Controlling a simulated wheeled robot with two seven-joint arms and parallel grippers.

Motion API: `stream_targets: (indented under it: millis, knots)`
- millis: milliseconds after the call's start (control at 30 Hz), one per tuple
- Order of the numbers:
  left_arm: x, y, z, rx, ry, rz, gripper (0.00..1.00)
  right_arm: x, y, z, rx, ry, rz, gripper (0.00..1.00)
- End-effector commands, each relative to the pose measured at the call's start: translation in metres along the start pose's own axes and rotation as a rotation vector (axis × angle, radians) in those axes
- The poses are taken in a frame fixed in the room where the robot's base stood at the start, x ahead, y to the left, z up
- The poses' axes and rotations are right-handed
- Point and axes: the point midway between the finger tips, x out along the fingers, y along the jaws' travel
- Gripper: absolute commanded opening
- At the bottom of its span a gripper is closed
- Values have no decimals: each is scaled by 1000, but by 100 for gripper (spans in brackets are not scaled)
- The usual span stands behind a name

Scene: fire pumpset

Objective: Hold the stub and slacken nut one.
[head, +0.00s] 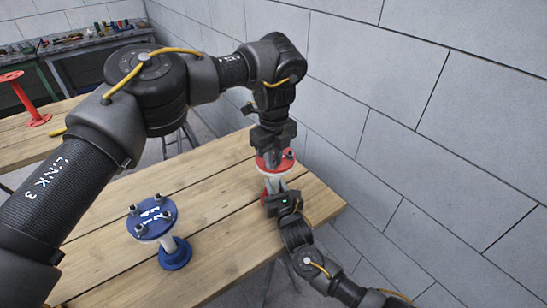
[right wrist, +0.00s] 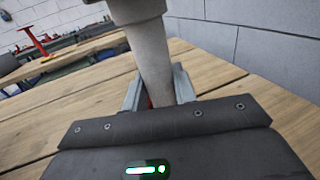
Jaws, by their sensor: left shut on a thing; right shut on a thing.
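The stub (head: 268,186) with a red flange stands upright near the far right corner of the wooden table. My right gripper (head: 277,192) comes in from the lower right and is shut on its grey pipe below the flange. In the right wrist view the pipe (right wrist: 152,60) runs down between the two fingers of my right gripper (right wrist: 158,90). My left gripper (head: 271,152) points down on the red flange (head: 262,164) from above and is shut. What it grips, likely a nut, is hidden. One bolt or nut (head: 290,154) shows at the flange's right side.
A blue-flanged stub (head: 153,218) with several nuts stands on the same table (head: 220,255), left of the red one. A grey block wall (head: 400,120) rises close to the right. Another table with a red stub (head: 32,100) and a tool bench (head: 80,42) stand behind.

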Motion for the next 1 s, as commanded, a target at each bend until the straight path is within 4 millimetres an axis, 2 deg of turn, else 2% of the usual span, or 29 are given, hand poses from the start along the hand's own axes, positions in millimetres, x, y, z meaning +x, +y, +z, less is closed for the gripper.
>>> stream_targets:
  millis: [500,1000]
  knots:
    - [-1,-2,1,-405,-2,-3,0,-1,2,-1,-1,1,3,0]
    - [-1,-2,2,-534,-2,-3,0,-1,2,-1,0,1,3,0]
